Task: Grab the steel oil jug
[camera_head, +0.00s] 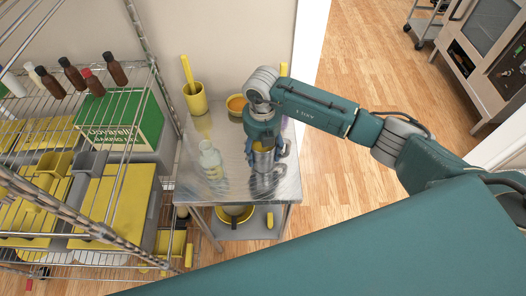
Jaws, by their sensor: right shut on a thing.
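The steel oil jug (263,163) stands upright at the right part of a small metal table (225,189). It is a shiny steel cylinder, partly covered from above by my right gripper. My right gripper (266,155) reaches down from above and is shut on the jug, with its fingers around the jug's upper sides. A yellow patch shows between the fingers; I cannot tell what it belongs to. My left gripper is not in view.
A clear glass bottle (210,160) stands left of the jug. Behind are a yellow cup (195,100) with a utensil and an orange bowl (236,104). A wire rack (150,150) with bottles, a green box (118,118) and yellow trays stands at left. Wooden floor (345,185) is open at right.

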